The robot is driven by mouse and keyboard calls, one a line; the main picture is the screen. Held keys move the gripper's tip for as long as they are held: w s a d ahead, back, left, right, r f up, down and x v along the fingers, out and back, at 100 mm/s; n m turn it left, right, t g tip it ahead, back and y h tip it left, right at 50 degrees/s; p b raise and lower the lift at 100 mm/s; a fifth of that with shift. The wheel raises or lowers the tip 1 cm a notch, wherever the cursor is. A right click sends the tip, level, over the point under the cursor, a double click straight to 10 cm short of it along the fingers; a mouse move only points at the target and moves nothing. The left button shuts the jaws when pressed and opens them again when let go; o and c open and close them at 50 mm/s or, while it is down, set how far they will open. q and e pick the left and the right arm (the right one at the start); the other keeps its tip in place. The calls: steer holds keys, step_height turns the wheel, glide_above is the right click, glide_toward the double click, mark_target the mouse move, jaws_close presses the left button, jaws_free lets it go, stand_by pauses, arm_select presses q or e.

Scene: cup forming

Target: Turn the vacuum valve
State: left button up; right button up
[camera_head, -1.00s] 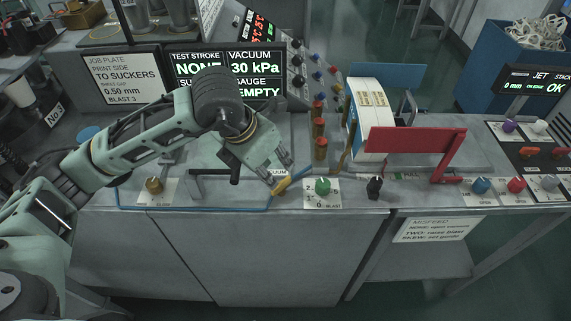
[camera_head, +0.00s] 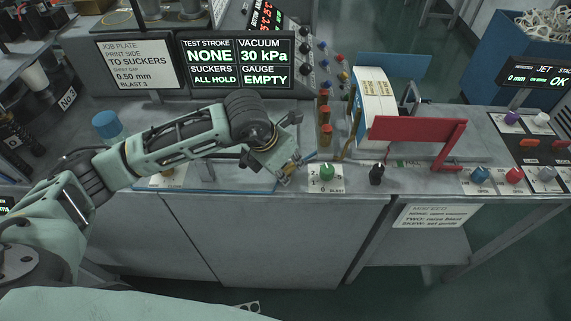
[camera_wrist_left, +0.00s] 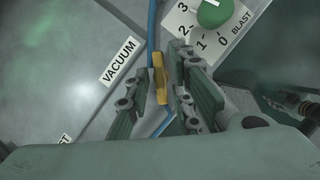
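The yellow vacuum valve handle (camera_wrist_left: 160,78) shows in the left wrist view, beside the VACUUM label (camera_wrist_left: 119,61) and roughly in line with a blue tube (camera_wrist_left: 152,28). My left gripper (camera_wrist_left: 165,72) is open, with one finger on each side of the handle as seen in that view. The handle is nearer the right finger; I cannot tell whether they touch. In the head view my left gripper (camera_head: 290,172) is low at the bench's front, left of the green blast knob (camera_head: 327,172), and mostly hides the valve.
The green knob also shows close to the right finger in the wrist view (camera_wrist_left: 214,12). A black knob (camera_head: 376,174) stands further right. A red bar frame (camera_head: 418,130) stands behind it. The display (camera_head: 238,63) reads vacuum 30 kPa, gauge EMPTY.

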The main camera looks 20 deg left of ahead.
arm_select(q)
jaws_close()
steer(key=shift+f+b, duration=0.1)
steer(key=shift+b, duration=0.35)
steer(key=m+h+b, duration=0.1)
steer(key=m+b, duration=0.2)
steer(key=b, duration=0.1)
steer(key=m+g+b, duration=0.1)
steer(key=m+b, duration=0.2)
steer(key=b, duration=0.1)
steer(key=shift+w+a+f+h, duration=0.1)
steer(key=shift+w+h, duration=0.1)
steer(key=shift+h, duration=0.2)
steer(key=shift+r+m+g+b, duration=0.25)
steer(key=shift+m+g+b, duration=0.55)
steer(key=shift+m+b, duration=0.65)
arm_select(e)
step_height(320, 180, down, 12)
steer(key=s, duration=0.1)
steer(key=shift+s+r, duration=0.15)
steer(key=shift+d, duration=0.1)
arm_select(q)
steer(key=shift+o, duration=1.5)
jaws_free()
steer(key=shift+a, duration=0.1)
